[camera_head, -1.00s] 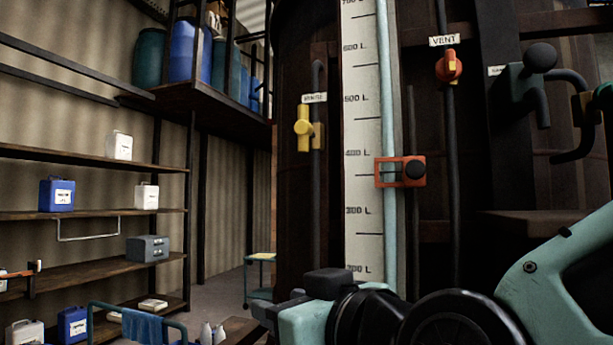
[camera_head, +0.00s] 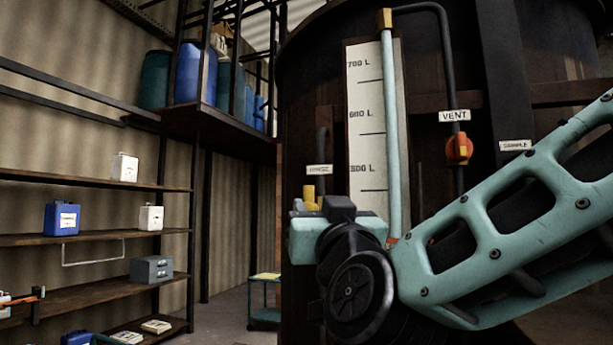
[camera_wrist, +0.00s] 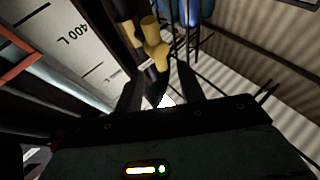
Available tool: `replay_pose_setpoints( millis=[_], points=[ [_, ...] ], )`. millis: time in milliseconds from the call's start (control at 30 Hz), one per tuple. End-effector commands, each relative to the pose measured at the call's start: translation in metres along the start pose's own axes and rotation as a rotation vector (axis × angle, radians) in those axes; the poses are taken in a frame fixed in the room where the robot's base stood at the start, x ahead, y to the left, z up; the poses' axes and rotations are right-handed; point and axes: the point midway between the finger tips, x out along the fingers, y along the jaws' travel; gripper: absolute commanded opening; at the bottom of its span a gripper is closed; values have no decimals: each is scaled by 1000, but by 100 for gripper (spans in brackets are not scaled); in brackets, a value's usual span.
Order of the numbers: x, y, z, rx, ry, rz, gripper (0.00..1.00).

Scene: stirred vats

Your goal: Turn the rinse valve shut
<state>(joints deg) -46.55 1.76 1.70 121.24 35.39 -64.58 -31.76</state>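The yellow rinse valve (camera_head: 310,198) is on the dark vat, under a small white label (camera_head: 319,169) too small to read surely, left of the level scale. My wrist hides its lower part in the head view. In the wrist view the yellow handle (camera_wrist: 154,45) is just beyond the fingertips, roughly in line with the gap between them. My gripper (camera_wrist: 160,70) is open, with two dark fingers apart and nothing clearly held. I cannot tell whether the fingers touch the handle.
The white level scale (camera_head: 366,130) and its pale tube (camera_head: 391,140) stand close right of the valve. An orange vent valve (camera_head: 459,149) is further right. Shelves (camera_head: 90,238) with containers line the left wall. A teal cart (camera_head: 264,300) stands behind.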

Motion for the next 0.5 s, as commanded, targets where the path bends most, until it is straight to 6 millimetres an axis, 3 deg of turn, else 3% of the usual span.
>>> replay_pose_setpoints(
  millis=[33,200,500],
  points=[
    [14,0,-5,-2,-2,1,39],
    [47,-1,-5,-2,-1,0,39],
    [78,0,-1,0,-2,-1,39]
  ],
)
